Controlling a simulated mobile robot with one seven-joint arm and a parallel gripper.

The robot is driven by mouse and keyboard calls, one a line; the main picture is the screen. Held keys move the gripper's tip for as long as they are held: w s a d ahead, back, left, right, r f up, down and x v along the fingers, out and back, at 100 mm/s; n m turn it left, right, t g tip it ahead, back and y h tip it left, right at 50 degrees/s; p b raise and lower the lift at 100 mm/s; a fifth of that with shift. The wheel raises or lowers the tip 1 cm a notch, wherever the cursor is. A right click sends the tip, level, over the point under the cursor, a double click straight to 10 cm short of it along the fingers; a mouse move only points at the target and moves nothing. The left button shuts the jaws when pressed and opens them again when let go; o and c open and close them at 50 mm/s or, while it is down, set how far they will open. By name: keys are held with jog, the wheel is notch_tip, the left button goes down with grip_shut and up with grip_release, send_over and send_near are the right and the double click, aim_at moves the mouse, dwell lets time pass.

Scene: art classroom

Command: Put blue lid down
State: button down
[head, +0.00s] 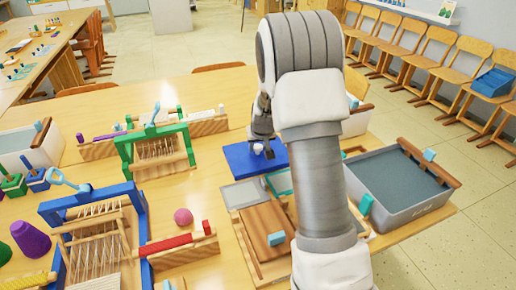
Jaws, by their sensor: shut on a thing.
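The blue lid (240,163) is a flat blue panel near the middle of the head view, with a small pale knob on top. My gripper (261,142) reaches down from above and is shut on the knob of the blue lid. My arm hides the right part of the lid. The lid looks level, close above or on the table; I cannot tell whether it touches anything below.
A grey tray (410,207) of water with a wooden bar stands at right. Wooden frames and boards (264,228) lie in front of the lid. A green loom (158,150), a blue loom (140,210) and a pink ball (183,217) are at left. Bare table (215,90) lies behind.

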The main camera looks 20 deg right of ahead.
jog(key=shift+c, duration=2.3)
grip_release()
